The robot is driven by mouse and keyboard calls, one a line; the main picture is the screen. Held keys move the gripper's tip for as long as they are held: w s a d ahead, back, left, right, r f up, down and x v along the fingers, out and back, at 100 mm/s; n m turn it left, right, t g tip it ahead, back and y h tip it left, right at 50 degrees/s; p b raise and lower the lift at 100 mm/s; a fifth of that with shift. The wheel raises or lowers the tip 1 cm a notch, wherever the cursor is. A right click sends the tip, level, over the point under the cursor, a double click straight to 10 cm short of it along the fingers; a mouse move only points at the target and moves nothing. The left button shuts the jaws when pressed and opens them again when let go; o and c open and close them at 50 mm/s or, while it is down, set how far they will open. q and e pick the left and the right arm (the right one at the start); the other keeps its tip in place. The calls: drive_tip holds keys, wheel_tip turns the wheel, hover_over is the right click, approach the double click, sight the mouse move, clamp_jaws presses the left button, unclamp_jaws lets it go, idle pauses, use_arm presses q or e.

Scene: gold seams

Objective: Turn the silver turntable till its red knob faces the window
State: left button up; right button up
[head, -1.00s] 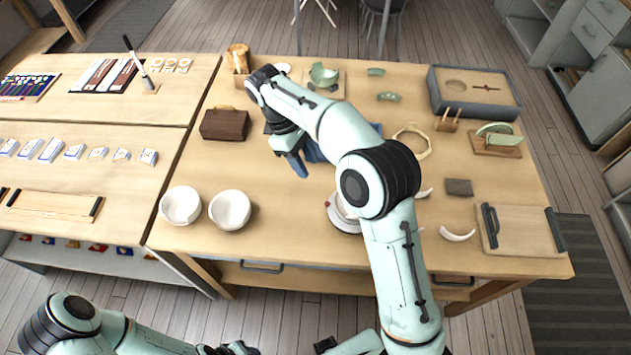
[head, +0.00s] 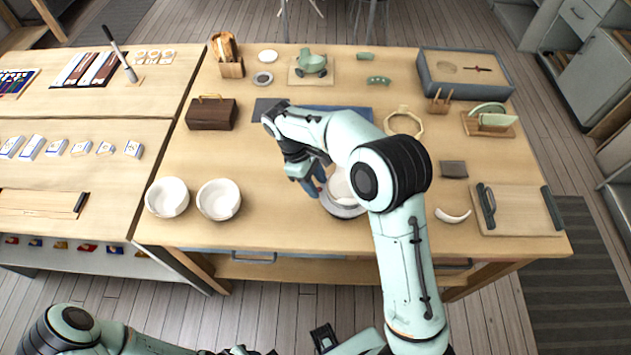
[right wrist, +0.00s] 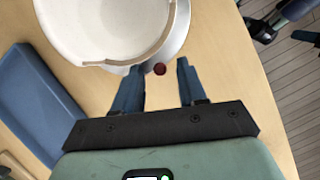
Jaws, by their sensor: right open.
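The silver turntable (head: 345,210) stands near the front middle of the table, partly hidden by my right arm. A cream bowl (head: 341,187) with an uneven rim sits on it; the right wrist view shows the bowl (right wrist: 105,25) and the turntable's silver edge (right wrist: 181,30). The red knob (right wrist: 160,69) is at the turntable's rim, between the tips of my right gripper (right wrist: 159,76). The blue fingers are apart, one on each side; no contact is visible. In the head view, my right gripper (head: 315,182) is at the turntable's left side. No window shows. My left gripper is out of view.
Two white bowls (head: 193,199) stand at the front left. A blue tray (head: 345,112) lies behind my right gripper. A brown box (head: 211,114) is at the left, a cutting board (head: 518,210) at the right. The table between the white bowls and turntable is clear.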

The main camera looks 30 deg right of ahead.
clamp_jaws()
